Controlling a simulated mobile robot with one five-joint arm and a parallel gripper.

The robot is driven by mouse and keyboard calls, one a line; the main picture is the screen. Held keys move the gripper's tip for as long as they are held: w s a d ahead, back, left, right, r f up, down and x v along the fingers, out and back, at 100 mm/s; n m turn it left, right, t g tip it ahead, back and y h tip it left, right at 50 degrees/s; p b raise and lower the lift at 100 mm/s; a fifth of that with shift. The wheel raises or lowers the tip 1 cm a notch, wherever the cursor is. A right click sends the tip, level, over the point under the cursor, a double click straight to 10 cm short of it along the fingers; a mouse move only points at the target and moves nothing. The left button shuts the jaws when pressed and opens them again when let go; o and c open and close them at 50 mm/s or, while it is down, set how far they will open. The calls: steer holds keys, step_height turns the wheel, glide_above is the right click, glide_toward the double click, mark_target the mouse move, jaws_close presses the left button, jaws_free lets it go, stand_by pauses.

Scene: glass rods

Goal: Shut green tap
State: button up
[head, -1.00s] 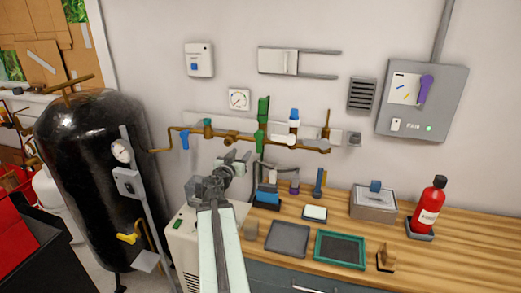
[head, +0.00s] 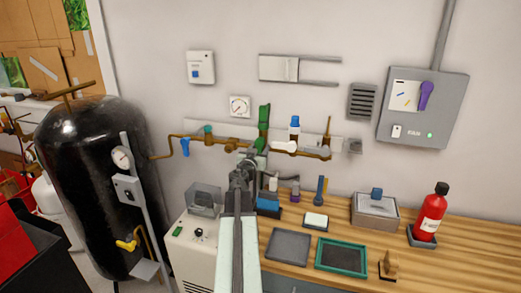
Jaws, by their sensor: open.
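The green tap (head: 264,116) is on the brass pipe (head: 222,139) on the back wall. Its green lever stands upright, across the run of the pipe. My gripper (head: 252,154) is open in front of the pipe, at the lower end of the green tap. It hides part of the tap's lower end and the pipe there. I cannot tell whether the fingers touch the tap.
A blue tap (head: 185,147) and a teal knob (head: 208,128) are left on the pipe. A white lever (head: 285,147) and blue-topped fitting (head: 295,122) are close right. Below, the wooden bench (head: 465,250) holds trays and a red extinguisher (head: 430,214).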

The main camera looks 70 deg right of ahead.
jaws_close()
stand_by(1.3)
